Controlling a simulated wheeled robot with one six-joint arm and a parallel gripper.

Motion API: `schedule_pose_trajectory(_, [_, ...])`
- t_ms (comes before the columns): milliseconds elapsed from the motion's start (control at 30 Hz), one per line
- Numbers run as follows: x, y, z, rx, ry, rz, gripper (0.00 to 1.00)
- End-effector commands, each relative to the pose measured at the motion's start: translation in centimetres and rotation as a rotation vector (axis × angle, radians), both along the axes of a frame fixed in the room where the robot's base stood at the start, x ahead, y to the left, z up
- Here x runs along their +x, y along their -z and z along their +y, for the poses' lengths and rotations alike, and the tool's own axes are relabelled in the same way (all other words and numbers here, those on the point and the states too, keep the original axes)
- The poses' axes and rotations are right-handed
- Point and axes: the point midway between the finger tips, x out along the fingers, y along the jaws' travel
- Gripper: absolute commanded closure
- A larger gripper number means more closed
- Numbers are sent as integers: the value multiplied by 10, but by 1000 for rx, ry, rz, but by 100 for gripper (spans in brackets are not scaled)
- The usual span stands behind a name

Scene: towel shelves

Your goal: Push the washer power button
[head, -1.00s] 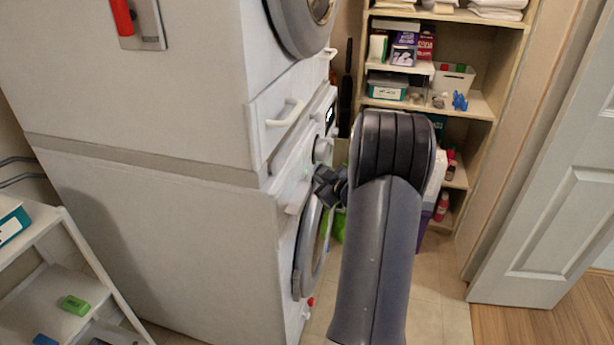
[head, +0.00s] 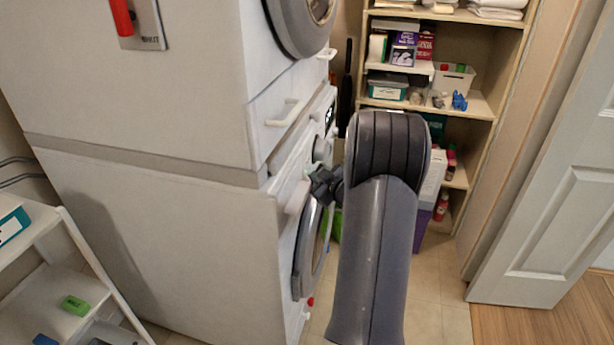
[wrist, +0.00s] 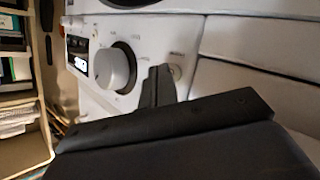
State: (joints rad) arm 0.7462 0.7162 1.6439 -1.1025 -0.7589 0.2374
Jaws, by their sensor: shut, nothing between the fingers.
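The washer (head: 150,245) is the lower white machine of a stack, with its round door (head: 308,250) facing right in the head view. In the wrist view its panel shows a small round button (wrist: 176,71) with a label above it too small to read. My gripper (wrist: 161,76) is shut and empty, with its fingertips just left of that button and partly in front of it. I cannot tell whether they touch the button or panel. In the head view my gripper (head: 318,182) is at the washer's front panel, and the button is hidden there.
A large white dial (wrist: 115,67) and a lit display (wrist: 79,62) sit left of the button. Another machine (head: 130,80) is stacked above, with a drawer handle (head: 283,113) sticking out. Wooden shelves (head: 478,105) stand behind, and a white rack (head: 75,250) is at left.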

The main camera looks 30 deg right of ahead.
Motion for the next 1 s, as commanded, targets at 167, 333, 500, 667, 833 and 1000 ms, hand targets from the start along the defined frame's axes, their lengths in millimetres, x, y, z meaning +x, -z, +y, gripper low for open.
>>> schedule_pose_trajectory(167, [3,-1,3,1,-3,-2,100])
schedule_pose_trajectory(333, [5,-1,5,1,-3,-3,100])
schedule_pose_trajectory(500, [7,-1,7,1,-5,-4,100])
schedule_pose_trajectory(667, [8,-2,7,2,-7,-7,100])
schedule_pose_trajectory(833, [9,-3,7,2,-7,-8,100])
schedule_pose_trajectory(1000, [9,-4,7,2,-7,-10,100])
